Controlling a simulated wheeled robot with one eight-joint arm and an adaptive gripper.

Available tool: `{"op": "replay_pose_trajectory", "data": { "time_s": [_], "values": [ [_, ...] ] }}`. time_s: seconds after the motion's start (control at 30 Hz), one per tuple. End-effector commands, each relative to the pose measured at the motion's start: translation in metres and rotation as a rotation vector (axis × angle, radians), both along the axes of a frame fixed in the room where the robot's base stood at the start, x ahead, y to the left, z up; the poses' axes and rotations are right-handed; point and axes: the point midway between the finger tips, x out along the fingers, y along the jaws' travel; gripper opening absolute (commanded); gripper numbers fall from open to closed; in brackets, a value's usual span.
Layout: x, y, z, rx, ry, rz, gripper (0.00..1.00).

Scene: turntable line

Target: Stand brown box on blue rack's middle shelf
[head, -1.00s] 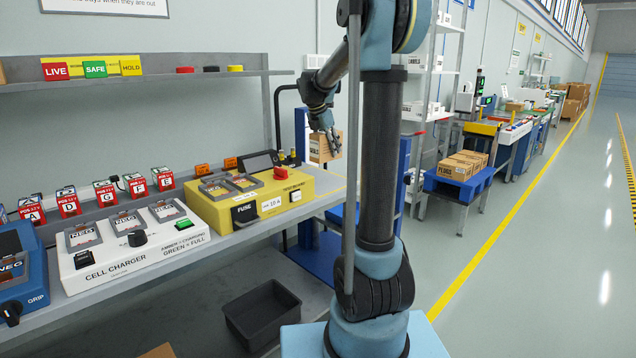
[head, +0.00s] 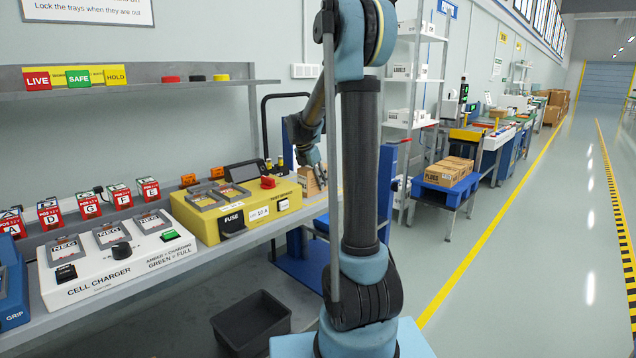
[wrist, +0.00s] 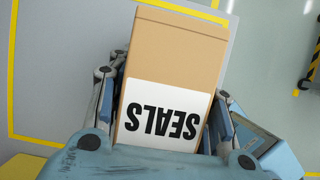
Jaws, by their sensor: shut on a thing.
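The brown box (head: 309,183) is held in my gripper (head: 314,168), past the far end of the workbench in the head view. In the wrist view the box (wrist: 172,60) fills the middle, with a white label reading SEALS upside down to the camera. My gripper's fingers (wrist: 165,108) are shut on the box's two sides. The blue rack (head: 385,195) shows as blue uprights and a blue base behind the bench end. My arm column hides much of it, and I cannot make out its middle shelf.
The grey bench (head: 150,290) carries a yellow fuse unit (head: 200,232) and a white cell charger (head: 80,285). A dark bin (head: 250,322) sits below. A blue stand (head: 446,190) with cartons is further back. The aisle floor at right is clear.

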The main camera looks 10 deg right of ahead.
Motion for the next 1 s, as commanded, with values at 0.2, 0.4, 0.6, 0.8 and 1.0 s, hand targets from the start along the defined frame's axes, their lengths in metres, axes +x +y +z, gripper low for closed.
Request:
{"op": "replay_pose_trajectory", "data": {
  "time_s": [0.2,0.4,0.6,0.8,1.0],
  "values": [
    [0.000,0.000,-0.001,0.000,0.000,0.000,0.13],
    [0.000,0.000,-0.001,0.000,0.000,0.000,0.66],
    [0.000,0.000,-0.001,0.000,0.000,0.000,0.66],
    [-0.002,0.003,0.008,0.000,0.000,0.000,0.66],
    [-0.010,0.013,0.039,0.000,0.000,0.002,0.66]
  ]
}}
